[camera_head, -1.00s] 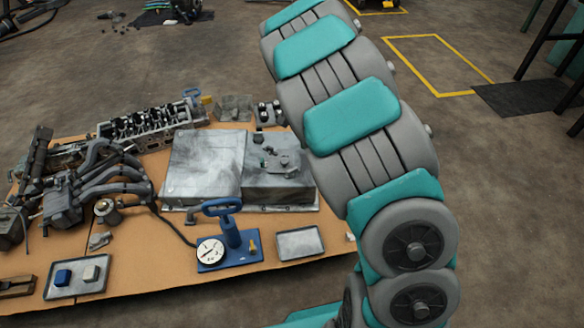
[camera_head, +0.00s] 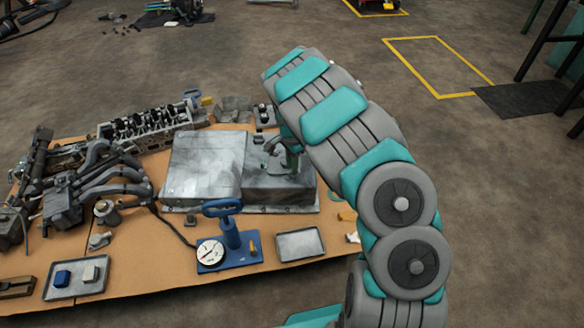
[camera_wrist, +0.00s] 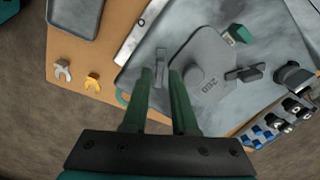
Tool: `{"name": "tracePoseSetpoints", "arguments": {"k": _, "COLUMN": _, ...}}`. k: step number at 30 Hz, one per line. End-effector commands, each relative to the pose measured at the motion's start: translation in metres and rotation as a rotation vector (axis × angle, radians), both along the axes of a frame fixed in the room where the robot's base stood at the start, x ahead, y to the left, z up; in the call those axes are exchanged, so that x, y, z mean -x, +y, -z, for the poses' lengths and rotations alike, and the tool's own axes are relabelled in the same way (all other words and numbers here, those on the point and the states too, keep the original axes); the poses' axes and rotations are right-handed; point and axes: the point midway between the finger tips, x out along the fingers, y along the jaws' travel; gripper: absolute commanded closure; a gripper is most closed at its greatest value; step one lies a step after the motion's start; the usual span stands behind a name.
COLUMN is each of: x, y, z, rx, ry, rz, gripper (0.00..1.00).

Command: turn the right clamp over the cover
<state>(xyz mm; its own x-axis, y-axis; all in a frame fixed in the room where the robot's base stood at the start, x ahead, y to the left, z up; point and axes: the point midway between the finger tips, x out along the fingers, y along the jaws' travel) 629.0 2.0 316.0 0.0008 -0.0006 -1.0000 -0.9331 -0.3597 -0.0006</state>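The cover (camera_wrist: 212,82) is a grey plate with raised lettering and a round knob, lying on the metal housing (camera_wrist: 278,30). In the wrist view a small grey clamp (camera_wrist: 161,62) stands at the cover's near-left edge, between my fingertips. A second dark clamp (camera_wrist: 245,73) lies at the cover's opposite edge. My gripper (camera_wrist: 161,74) has its two green fingers apart, one on each side of the first clamp; a gap shows, and I cannot tell whether they touch it. In the head view my gripper (camera_head: 289,165) is low over the right part of the housing (camera_head: 215,165), partly hiding the cover.
A blue pump with gauge (camera_head: 230,240) and an empty tray (camera_head: 300,243) stand in front of the housing. A manifold (camera_head: 100,175) and cylinder head (camera_head: 150,125) lie left and behind. The wrist view shows grey (camera_wrist: 62,69) and yellow (camera_wrist: 92,82) small parts near the table edge.

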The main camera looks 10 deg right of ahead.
Motion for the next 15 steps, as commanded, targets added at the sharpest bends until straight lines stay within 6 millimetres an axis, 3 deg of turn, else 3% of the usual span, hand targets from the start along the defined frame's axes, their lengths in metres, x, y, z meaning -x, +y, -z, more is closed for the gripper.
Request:
{"name": "tracePoseSetpoints", "arguments": {"k": 4, "x": 0.0011, "y": 0.0, "z": 0.0123, "rx": -0.002, "ry": 0.003, "rz": 0.001, "gripper": 0.74}}
{"name": "tracePoseSetpoints", "arguments": {"k": 11, "x": 0.0006, "y": 0.0, "z": 0.0128, "rx": -0.002, "ry": 0.002, "rz": 0.002, "gripper": 0.74}}
{"name": "tracePoseSetpoints", "arguments": {"k": 15, "x": 0.0006, "y": -0.0001, "z": 0.0127, "rx": -0.002, "ry": 0.002, "rz": 0.001, "gripper": 0.9}}
